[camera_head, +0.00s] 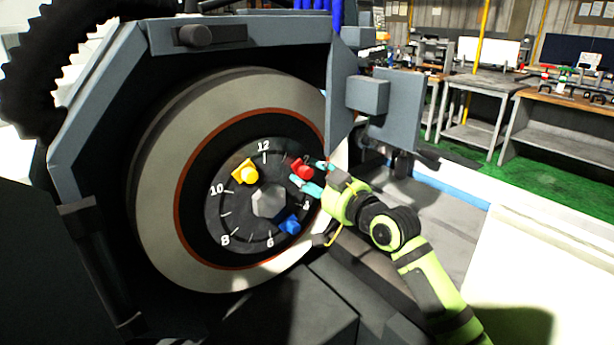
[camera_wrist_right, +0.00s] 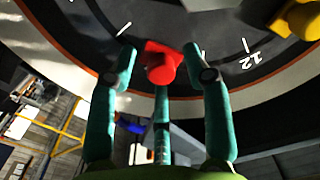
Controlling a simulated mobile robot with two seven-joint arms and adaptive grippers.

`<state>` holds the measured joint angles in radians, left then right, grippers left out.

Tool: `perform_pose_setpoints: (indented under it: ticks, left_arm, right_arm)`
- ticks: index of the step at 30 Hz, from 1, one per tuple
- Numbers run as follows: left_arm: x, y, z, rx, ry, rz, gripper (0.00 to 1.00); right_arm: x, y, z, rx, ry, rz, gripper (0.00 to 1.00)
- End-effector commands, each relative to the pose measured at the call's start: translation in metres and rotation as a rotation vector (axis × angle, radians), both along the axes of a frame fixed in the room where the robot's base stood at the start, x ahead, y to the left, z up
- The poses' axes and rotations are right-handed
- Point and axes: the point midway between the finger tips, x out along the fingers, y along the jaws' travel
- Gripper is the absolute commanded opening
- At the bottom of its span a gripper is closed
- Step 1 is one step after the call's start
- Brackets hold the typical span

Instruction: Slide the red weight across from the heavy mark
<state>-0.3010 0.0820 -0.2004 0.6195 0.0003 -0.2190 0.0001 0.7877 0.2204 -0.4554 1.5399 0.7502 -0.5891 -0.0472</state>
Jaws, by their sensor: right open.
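The red weight (camera_head: 303,170) sits on the numbered black dial (camera_head: 232,213) at the upper right of its ring, between 12 and 3. A yellow weight (camera_head: 245,172) sits near 11, and a blue weight (camera_head: 290,225) at the lower right between 3 and 6. My right gripper (camera_head: 307,178) is open, its teal fingers around the red weight. In the right wrist view the red weight (camera_wrist_right: 161,63) lies between the spread fingers (camera_wrist_right: 165,75), with gaps at the sides. Whether the third finger touches it is unclear. I see no heavy mark. My left gripper is not in view.
The dial is set in a large grinding wheel (camera_head: 165,180) inside a grey housing (camera_head: 100,105). A grey block assembly (camera_head: 395,105) stands right above my right gripper. Workbenches (camera_head: 565,110) are far off at the right.

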Motion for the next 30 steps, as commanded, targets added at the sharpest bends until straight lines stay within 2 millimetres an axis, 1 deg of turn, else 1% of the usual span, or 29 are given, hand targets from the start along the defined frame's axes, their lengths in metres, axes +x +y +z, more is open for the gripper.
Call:
perform_pose_setpoints:
  ticks: [3,6,10,15,23,26,29,30]
  left_arm:
    - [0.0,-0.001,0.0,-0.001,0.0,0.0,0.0]
    - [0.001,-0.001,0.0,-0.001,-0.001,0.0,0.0]
    - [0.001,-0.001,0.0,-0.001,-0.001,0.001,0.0]
    - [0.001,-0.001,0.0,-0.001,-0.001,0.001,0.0]
    - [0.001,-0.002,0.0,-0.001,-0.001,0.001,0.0]
    - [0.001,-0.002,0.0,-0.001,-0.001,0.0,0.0]
    - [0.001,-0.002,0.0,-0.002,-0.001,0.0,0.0]
    - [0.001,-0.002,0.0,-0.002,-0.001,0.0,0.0]
  right_arm:
    - [-0.016,-0.013,-0.001,-0.002,0.0,-0.002,0.5]
    - [-0.028,-0.02,-0.002,-0.004,0.002,-0.001,0.5]
    - [-0.04,-0.029,-0.002,-0.003,0.002,-0.001,0.5]
    - [-0.046,-0.033,-0.001,-0.003,0.004,0.001,0.5]
    - [-0.047,-0.033,-0.002,-0.002,0.005,0.001,0.5]
    - [-0.05,-0.032,-0.013,-0.012,0.022,-0.001,0.5]
    - [-0.062,-0.032,-0.045,-0.045,0.078,-0.009,0.5]
    - [-0.071,-0.032,-0.065,-0.066,0.114,-0.013,0.5]
